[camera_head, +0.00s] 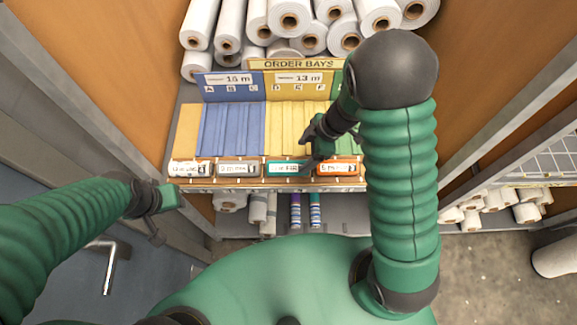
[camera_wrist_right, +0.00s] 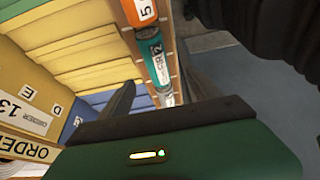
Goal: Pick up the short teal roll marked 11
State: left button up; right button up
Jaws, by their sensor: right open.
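The short teal roll (camera_head: 287,168) lies in the front row on the lip of the order-bay shelf, between a grey-labelled roll and an orange roll. It also shows in the right wrist view (camera_wrist_right: 155,58), below the orange roll. Its white label is too small to read surely, so I cannot confirm the 11. My right gripper (camera_head: 315,142) is open and empty, above the shelf by the right end of the teal roll, apart from it as far as I can tell. My left gripper (camera_head: 166,197) hangs left of the shelf; its jaws are unclear.
The orange roll (camera_head: 338,168) lies close on the right, the grey-labelled roll (camera_head: 238,169) on the left. Blue and yellow sloped bays (camera_head: 232,130) rise behind. White rolls (camera_head: 290,18) are stacked above. A brown panel (camera_head: 500,50) stands on the right.

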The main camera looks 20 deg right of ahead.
aim_at(290, 164)
jog(key=w+f, duration=0.1)
jog(key=f, duration=0.1)
jog(key=w+a+f, duration=0.1)
jog(key=f, duration=0.1)
jog(key=w+a+f, duration=0.1)
jog(key=f, duration=0.1)
jog(key=shift+a+f+b, duration=0.15)
jog(key=shift+f+b, duration=0.15)
jog(key=shift+f, duration=0.05)
jog(key=f, duration=0.1)
jog(key=a+f, duration=0.1)
jog(key=s+f, duration=0.1)
jog(key=shift+a+f, duration=0.3)
jog(key=shift+a, duration=0.1)
jog(key=shift+w+d+f, duration=0.1)
jog(key=shift+w+f, duration=0.05)
jog(key=shift+w, duration=0.2)
jog(key=c, duration=0.5)
jog(key=shift+s, duration=0.2)
jog(key=c, duration=0.9)
pick_arm(q)
jog(key=shift+w+f, duration=0.85)
jog(key=shift+f, duration=0.1)
pick_arm(e)
jog(key=shift+w, duration=0.1)
jog(key=shift+c, duration=0.6)
